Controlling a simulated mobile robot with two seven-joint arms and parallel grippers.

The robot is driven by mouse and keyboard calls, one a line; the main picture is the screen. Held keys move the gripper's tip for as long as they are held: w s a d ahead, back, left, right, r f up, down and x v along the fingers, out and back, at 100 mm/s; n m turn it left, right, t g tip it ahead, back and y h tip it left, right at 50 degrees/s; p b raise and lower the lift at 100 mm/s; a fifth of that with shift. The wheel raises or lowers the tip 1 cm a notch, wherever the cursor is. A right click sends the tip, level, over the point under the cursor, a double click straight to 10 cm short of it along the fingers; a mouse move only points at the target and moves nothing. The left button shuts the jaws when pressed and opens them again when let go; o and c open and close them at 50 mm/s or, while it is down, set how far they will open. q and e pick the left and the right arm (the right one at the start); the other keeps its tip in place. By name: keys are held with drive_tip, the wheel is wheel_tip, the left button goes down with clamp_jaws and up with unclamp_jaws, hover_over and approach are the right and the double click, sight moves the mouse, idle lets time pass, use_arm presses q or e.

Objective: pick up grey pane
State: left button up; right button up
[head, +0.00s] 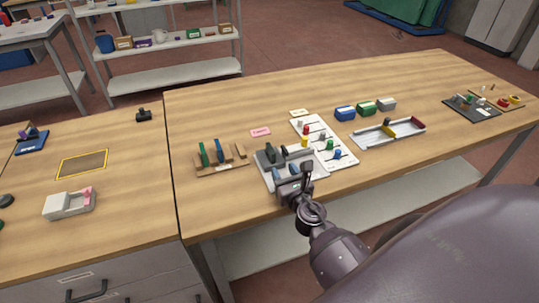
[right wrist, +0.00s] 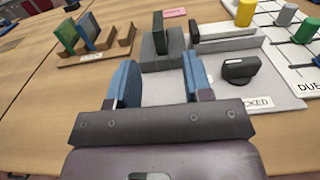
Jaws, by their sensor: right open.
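A dark grey pane (right wrist: 158,32) stands upright in a grey block (right wrist: 160,57) on a pale machine base (right wrist: 275,92) in the right wrist view. In the head view the pane (head: 270,153) shows small just beyond my right gripper. My right gripper (head: 290,180) is over the near side of the base. Its blue fingers (right wrist: 158,78) are open and empty, with the pane beyond the gap between them and apart from them. My left gripper is not in view.
A wooden rack (right wrist: 97,59) with upright green and blue panes stands left of the machine. A white board (head: 343,158) with coloured pegs lies at its right. A black knob (right wrist: 240,69) sits on the base near my right finger.

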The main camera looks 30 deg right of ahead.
sight(267, 144)
drive_tip(key=shift+x, duration=5.25)
drive_tip(key=shift+a, duration=0.15)
drive_tip(key=shift+c, duration=0.4)
clamp_jaws()
